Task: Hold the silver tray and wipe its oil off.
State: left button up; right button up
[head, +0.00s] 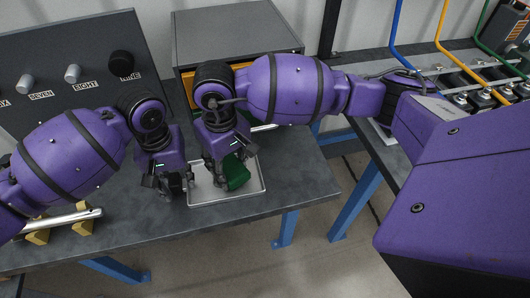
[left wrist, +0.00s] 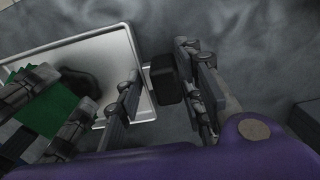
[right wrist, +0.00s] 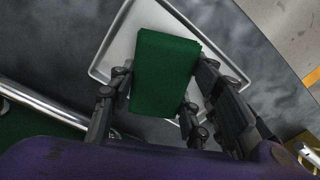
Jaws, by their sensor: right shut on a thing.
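The silver tray (head: 258,190) lies flat on the dark bench, a shallow rectangle with a raised rim. It also shows in the left wrist view (left wrist: 122,42). My right gripper (head: 222,180) is shut on a green cloth (head: 237,172) over the tray; the block-like cloth fills its jaws in the right wrist view (right wrist: 167,72). A dark patch (left wrist: 78,82), which looks like oil, shows on the tray beside the cloth. My left gripper (head: 174,190) is open at the tray's left rim, one finger on each side of a dark block (left wrist: 166,78) at the rim.
A grey box (head: 235,35) stands behind the tray. A panel with knobs (head: 75,70) is at the back left. A silver bar (head: 60,222) on yellow blocks lies at the left. A second bench with coloured hoses (head: 440,60) is at right. Bench in front is bare.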

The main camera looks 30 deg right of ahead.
pick_arm(q)
jog(key=o, duration=0.4)
jog(key=shift+c, duration=0.2)
jog(key=shift+r, duration=0.1)
jog(key=shift+r, duration=0.85)
jog(key=shift+f, duration=0.15)
jog(key=shift+f, duration=0.8)
